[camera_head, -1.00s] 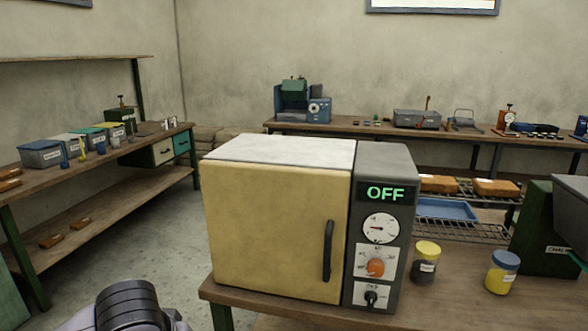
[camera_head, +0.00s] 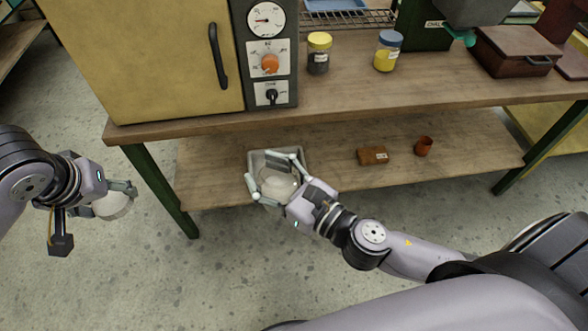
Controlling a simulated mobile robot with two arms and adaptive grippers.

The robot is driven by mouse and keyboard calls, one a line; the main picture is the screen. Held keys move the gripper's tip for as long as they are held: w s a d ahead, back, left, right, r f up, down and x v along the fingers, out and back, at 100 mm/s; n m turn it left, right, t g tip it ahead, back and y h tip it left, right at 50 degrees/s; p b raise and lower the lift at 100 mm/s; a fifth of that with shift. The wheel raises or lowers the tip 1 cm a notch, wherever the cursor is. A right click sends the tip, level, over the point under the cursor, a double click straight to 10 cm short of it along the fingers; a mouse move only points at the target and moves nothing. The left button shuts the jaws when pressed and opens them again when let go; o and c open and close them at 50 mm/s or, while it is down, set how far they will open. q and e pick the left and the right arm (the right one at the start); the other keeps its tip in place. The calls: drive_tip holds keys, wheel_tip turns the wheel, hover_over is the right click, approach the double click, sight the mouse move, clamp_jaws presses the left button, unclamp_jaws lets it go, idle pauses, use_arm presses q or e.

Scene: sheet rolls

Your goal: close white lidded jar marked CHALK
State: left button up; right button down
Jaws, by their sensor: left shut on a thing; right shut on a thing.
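A whitish round vessel (camera_head: 279,184), which looks like the jar, sits within a grey square tray (camera_head: 255,158) on the lower shelf. My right gripper (camera_head: 275,178) reaches down over the tray and is shut on this vessel. The fingers partly cover it, and I read no CHALK marking on it. My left gripper (camera_head: 127,196) is away to the left, over the floor, shut on a pale round piece (camera_head: 110,207) that looks like the lid. The two pieces are well apart.
A cream oven (camera_head: 150,60) stands on the bench top above. Two jars, yellow-lidded (camera_head: 319,52) and blue-lidded (camera_head: 387,50), stand beside it. A brown block (camera_head: 372,156) and a small orange-brown cup (camera_head: 424,147) lie on the lower shelf (camera_head: 470,150). A green bench leg (camera_head: 160,185) stands between my grippers.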

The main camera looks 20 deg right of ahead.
drive_tip(key=shift+w+a+r+n+g+y, duration=0.1)
drive_tip(key=shift+w+a+n+g+y, duration=0.3)
drive_tip(key=shift+a, duration=0.25)
drive_tip(key=shift+w+a+n+g+y, duration=0.15)
drive_tip(key=shift+a+n+g+y, duration=0.15)
drive_tip(key=shift+a+y, duration=0.35)
drive_tip(key=shift+w+a+r+n+g+y, duration=0.1)
drive_tip(key=shift+w+a+n+g+y, duration=0.25)
drive_tip(key=shift+a, duration=0.35)
drive_tip(key=shift+s, duration=0.1)
use_arm(q)
drive_tip(key=d+r+m+h, duration=0.1)
drive_tip(key=d+r+m, duration=0.2)
drive_tip(key=d, duration=0.4)
drive_tip(key=d+r+m+h, duration=0.1)
drive_tip(key=d+r+m, duration=0.15)
drive_tip(key=d, duration=0.35)
wheel_tip(320, 180, up, 6)
drive_tip(key=m+g+h, duration=0.2)
drive_tip(key=m, duration=0.4)
hover_over(273, 182)
drive_tip(key=w+a, duration=0.2)
drive_tip(key=w, duration=0.2)
drive_tip(key=shift+s+a+f, duration=0.1)
drive_tip(key=shift+a, duration=0.1)
drive_tip(key=shift+f, duration=2)
drive_tip(key=shift+f, duration=0.85)
